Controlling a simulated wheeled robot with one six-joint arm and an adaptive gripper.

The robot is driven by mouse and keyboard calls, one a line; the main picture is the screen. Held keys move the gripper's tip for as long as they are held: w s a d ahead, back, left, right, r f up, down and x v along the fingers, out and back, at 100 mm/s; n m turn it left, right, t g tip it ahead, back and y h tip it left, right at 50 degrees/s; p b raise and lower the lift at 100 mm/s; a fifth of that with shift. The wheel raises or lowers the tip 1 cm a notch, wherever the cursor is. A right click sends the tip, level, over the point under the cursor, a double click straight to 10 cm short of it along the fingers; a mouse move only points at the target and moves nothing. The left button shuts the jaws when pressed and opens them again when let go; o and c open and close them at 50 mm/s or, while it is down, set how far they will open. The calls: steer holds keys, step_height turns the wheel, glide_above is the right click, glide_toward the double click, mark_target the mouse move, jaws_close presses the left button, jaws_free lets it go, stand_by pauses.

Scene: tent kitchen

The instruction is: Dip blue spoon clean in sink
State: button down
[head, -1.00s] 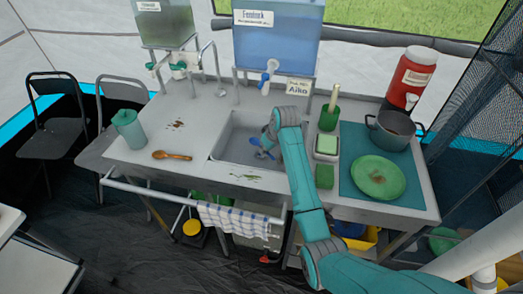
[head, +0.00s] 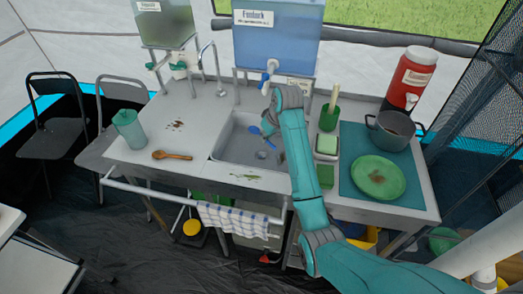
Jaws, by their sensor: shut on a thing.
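The blue spoon (head: 255,131) shows as a small blue shape over the sink, just below and left of my gripper. The metal sink (head: 232,148) is a rectangular basin in the middle of the counter, with a drain showing near its front right. My gripper (head: 269,120) is at the back right part of the sink, beneath the tap of the blue water tank. It is shut on the spoon, but the wrist hides most of the jaws and the handle. I cannot tell whether the spoon is wet or touches the basin.
A blue water tank (head: 278,42) with a tap stands behind the sink. Right of it are a green brush holder (head: 329,119), a sponge dish (head: 326,147), a pot (head: 392,131) and a green plate (head: 378,177).

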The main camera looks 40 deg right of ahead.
steer(key=shift+r, duration=2.05)
stand_by(0.7)
steer(key=shift+r, duration=2)
